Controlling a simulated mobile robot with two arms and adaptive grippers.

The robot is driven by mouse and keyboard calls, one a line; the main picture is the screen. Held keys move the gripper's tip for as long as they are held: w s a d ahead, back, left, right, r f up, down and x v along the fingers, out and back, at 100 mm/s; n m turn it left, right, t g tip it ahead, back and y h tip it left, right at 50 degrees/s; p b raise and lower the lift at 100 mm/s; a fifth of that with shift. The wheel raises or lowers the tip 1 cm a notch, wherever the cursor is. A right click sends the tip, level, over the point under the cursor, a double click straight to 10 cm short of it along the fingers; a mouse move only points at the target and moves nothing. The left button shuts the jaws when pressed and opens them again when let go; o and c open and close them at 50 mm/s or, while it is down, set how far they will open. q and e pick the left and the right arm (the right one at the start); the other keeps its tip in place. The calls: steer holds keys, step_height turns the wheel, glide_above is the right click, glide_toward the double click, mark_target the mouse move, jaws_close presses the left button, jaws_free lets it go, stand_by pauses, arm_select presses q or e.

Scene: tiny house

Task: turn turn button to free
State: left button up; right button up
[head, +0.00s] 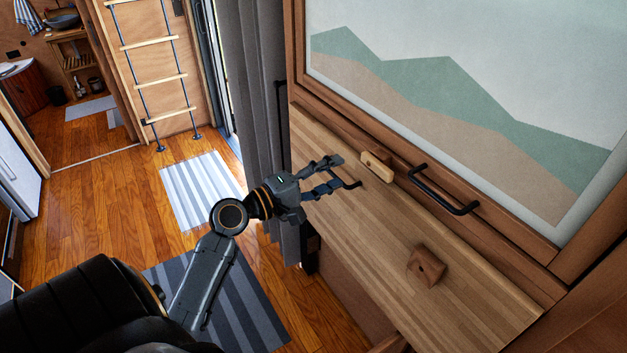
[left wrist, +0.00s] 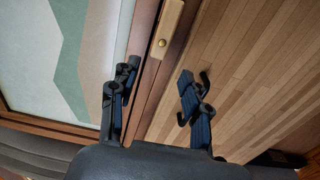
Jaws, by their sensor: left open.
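The turn button (head: 377,166) is a small pale wooden block on the brown wooden frame below the picture panel. It also shows in the left wrist view (left wrist: 167,30), with a round brass-coloured pivot. It lies lengthwise along the frame. My left gripper (head: 334,174) is open and empty. Its fingertips are just left of the turn button in the head view, with a small gap between. In the left wrist view my left gripper (left wrist: 158,76) has its fingers apart, with the button beyond them. My right gripper is not in view.
A black handle (head: 445,191) sits on the frame right of the button. A dark hook (left wrist: 206,82) is close to one finger. A brown wooden block (head: 427,266) is on the wooden panel (head: 370,235). A grey curtain (head: 258,90) hangs at the left.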

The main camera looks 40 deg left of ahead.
arm_select(q)
steer(key=shift+v, duration=2.35)
